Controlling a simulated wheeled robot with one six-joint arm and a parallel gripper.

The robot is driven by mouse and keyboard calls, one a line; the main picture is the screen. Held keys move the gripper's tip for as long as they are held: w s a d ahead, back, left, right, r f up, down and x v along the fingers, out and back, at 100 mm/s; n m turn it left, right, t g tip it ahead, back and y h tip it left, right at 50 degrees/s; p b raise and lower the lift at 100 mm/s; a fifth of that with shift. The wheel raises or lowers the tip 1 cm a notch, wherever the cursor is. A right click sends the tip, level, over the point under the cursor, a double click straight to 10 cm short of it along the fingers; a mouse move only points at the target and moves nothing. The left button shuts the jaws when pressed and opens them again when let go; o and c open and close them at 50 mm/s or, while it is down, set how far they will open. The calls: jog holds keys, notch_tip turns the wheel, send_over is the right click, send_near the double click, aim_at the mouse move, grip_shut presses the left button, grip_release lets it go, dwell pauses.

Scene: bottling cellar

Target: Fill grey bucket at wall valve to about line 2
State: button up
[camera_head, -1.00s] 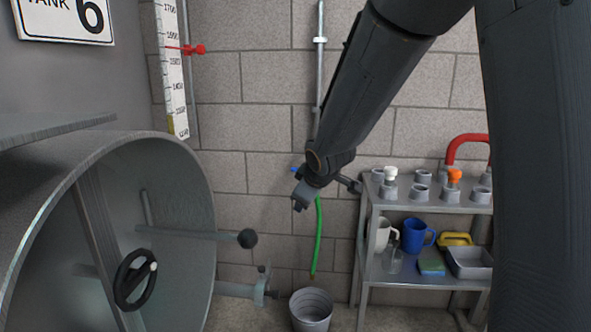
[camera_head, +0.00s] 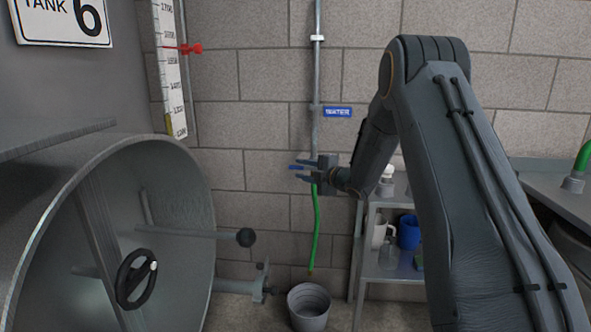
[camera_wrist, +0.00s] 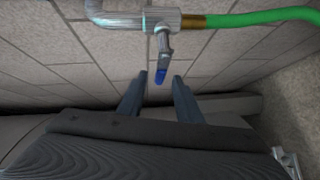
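The grey bucket (camera_head: 309,307) stands upright on the floor by the wall, below the end of a green hose (camera_head: 316,230). The hose hangs from the wall valve on a vertical pipe (camera_head: 317,70) beside a blue "WATER" sign (camera_head: 337,112). The valve's blue lever (camera_head: 296,167) shows by my gripper (camera_head: 303,170). In the wrist view the blue lever tip (camera_wrist: 160,74) lies ahead of my gripper's two parted fingers (camera_wrist: 159,82), with the valve body (camera_wrist: 150,20) above. My gripper is open and holds nothing. The water level in the bucket cannot be seen.
A metal shelf (camera_head: 390,272) with mugs is at right, partly behind my arm. Free room lies before the wall valve.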

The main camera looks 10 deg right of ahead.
aim_at(297, 168)
jog(key=shift+x, duration=2.15)
jog(key=shift+c, duration=0.3)
grip_shut()
